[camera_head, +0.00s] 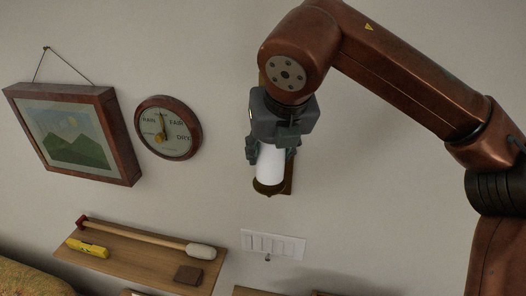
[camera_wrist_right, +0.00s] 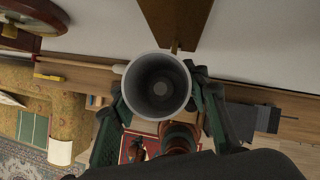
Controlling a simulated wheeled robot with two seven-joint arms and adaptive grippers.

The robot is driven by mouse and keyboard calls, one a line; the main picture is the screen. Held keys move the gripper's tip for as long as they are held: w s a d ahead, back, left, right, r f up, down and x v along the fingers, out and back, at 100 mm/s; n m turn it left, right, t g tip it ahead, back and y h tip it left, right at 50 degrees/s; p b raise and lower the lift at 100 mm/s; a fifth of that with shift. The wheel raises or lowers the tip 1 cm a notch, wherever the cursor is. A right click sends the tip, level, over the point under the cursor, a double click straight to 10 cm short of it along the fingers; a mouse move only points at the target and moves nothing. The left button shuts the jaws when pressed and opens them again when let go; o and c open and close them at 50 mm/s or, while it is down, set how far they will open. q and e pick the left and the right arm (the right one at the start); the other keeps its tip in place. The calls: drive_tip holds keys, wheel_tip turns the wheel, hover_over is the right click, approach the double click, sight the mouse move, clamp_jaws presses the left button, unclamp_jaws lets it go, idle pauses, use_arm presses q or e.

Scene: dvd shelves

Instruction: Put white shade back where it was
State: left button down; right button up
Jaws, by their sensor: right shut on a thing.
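The white shade (camera_head: 270,165) is an upright white cylinder in front of the wall. My right gripper (camera_head: 271,150) points down from above, with its fingers shut on the shade's two sides. A dark brass cup (camera_head: 268,188) shows right at the shade's lower end, in front of a narrow brown wall plate (camera_head: 288,183). I cannot tell whether the shade rests in the cup. In the right wrist view I look into the open, hollow end of the shade (camera_wrist_right: 157,86), between the fingers. The wall plate (camera_wrist_right: 176,20) is beside it there. My left gripper is in neither view.
A framed mountain picture (camera_head: 72,133) and a round barometer (camera_head: 168,128) hang at left. Below, a wooden shelf (camera_head: 140,262) holds a mallet (camera_head: 150,238), a yellow level (camera_head: 87,248) and a brown block (camera_head: 188,275). A white switch panel (camera_head: 272,244) is below the shade.

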drive_tip(key=o, duration=0.9)
drive_tip(key=shift+w, duration=0.15)
drive_tip(key=shift+c, duration=0.2)
drive_tip(key=shift+o, duration=0.8)
drive_tip(key=shift+w+d, duration=0.1)
drive_tip(key=shift+w, duration=0.05)
drive_tip(key=shift+o, duration=1.4)
drive_tip(key=shift+d, duration=0.1)
drive_tip(key=shift+s+a+r, duration=0.1)
drive_tip(key=shift+s+a, duration=0.4)
drive_tip(key=shift+s+r, duration=0.1)
drive_tip(key=shift+r, duration=0.1)
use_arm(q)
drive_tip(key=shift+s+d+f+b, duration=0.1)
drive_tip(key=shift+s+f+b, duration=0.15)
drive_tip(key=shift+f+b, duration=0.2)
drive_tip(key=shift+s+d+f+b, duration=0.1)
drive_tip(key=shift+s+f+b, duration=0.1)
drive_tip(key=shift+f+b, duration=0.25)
use_arm(e)
drive_tip(key=v, duration=1.2)
drive_tip(key=shift+r, duration=0.4)
